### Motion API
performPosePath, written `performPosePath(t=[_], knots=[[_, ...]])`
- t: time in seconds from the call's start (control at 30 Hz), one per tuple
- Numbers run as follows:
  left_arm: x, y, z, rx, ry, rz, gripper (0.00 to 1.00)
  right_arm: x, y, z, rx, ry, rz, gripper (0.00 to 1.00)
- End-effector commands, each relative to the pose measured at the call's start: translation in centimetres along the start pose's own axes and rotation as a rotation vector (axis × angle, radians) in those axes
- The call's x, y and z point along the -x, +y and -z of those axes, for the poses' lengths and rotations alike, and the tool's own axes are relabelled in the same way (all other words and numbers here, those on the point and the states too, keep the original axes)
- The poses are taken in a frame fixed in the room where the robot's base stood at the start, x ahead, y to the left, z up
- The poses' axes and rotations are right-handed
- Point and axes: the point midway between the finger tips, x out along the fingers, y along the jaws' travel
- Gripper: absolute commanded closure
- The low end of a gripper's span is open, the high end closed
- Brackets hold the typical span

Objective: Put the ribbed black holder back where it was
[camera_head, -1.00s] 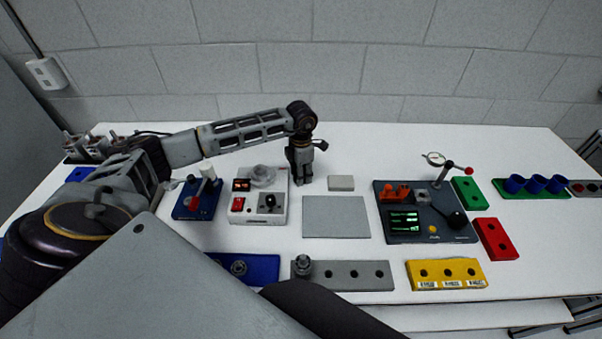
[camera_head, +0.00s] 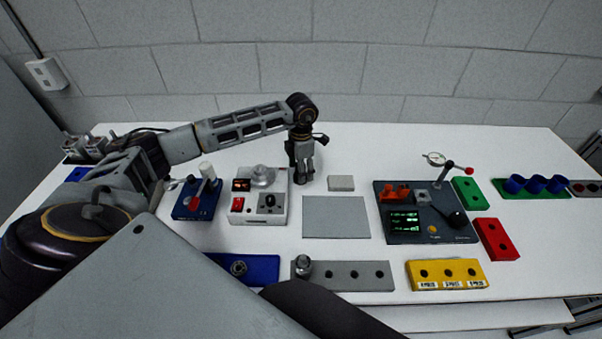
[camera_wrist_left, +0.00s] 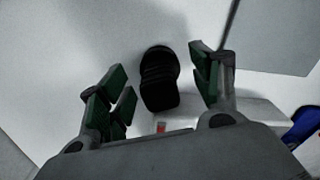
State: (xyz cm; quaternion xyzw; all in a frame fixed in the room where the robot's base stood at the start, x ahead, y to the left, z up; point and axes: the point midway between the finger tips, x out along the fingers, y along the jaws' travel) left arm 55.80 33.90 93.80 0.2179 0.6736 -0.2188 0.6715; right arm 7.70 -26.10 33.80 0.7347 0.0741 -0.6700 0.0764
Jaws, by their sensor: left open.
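The ribbed black holder (camera_wrist_left: 159,82) shows in the left wrist view, between the two green-padded fingers of my left gripper (camera_wrist_left: 160,88). White gaps show on both sides of it, so the fingers are apart from it. In the head view my left gripper (camera_head: 302,176) points down at the back of the table, just right of the white control box (camera_head: 259,212). It is open. I cannot pick out the holder from the dark gripper there. My right gripper is not in view.
A grey plate (camera_head: 336,217) and a small light block (camera_head: 341,183) lie right of the gripper. A dark test panel (camera_head: 400,235) stands further right. Blue (camera_head: 262,268), grey (camera_head: 345,276) and yellow (camera_head: 447,273) hole blocks line the front.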

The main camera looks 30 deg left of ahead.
Motion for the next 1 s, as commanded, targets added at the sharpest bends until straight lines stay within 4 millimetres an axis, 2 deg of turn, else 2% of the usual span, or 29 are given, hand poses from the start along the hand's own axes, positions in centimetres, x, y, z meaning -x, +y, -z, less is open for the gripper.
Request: performPosePath(t=[0.27,0.6,0.8,1.0], knots=[[4.2,0.1,-0.1,0.001,-0.003,-0.004,0.36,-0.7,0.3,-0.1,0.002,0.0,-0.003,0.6],[8.6,0.1,-0.1,0.0,-0.002,-0.002,0.36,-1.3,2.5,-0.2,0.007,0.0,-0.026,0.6],[9.7,0.1,0.0,0.0,-0.002,-0.002,0.36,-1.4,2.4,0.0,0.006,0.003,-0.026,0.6],[9.8,0.0,0.0,0.0,-0.001,-0.001,0.36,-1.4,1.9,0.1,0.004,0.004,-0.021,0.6]])
